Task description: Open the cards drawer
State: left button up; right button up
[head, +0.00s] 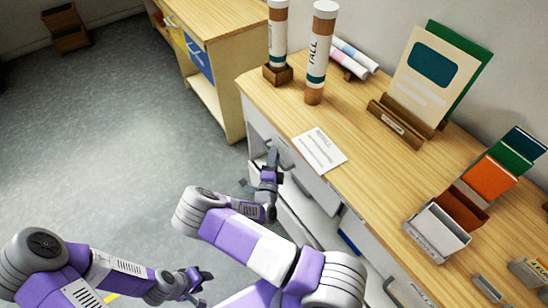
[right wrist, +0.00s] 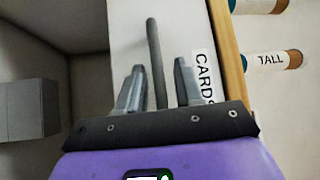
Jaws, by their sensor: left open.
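The cards drawer (right wrist: 184,28) has a pale front with a label reading CARDS (right wrist: 203,75) in the right wrist view. Its grey bar handle (right wrist: 154,45) stands between the two fingers of my right gripper (right wrist: 160,88). The fingers are apart, with a gap showing on each side of the bar. In the head view my right gripper (head: 271,163) is at the handle (head: 286,158) below the table's front edge, and my arm hides part of the drawer front. The drawer looks shut. My left gripper (head: 198,280) is open and empty, low over the floor, away from the table.
The wooden table (head: 365,165) carries cardboard tubes (head: 318,60), a white card (head: 319,150), a stand with a board (head: 432,75) and a card holder (head: 437,228). Another cabinet (head: 222,25) stands behind. Grey floor (head: 110,130) is clear at left.

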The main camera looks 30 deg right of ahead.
grip_shut()
dwell(0.3)
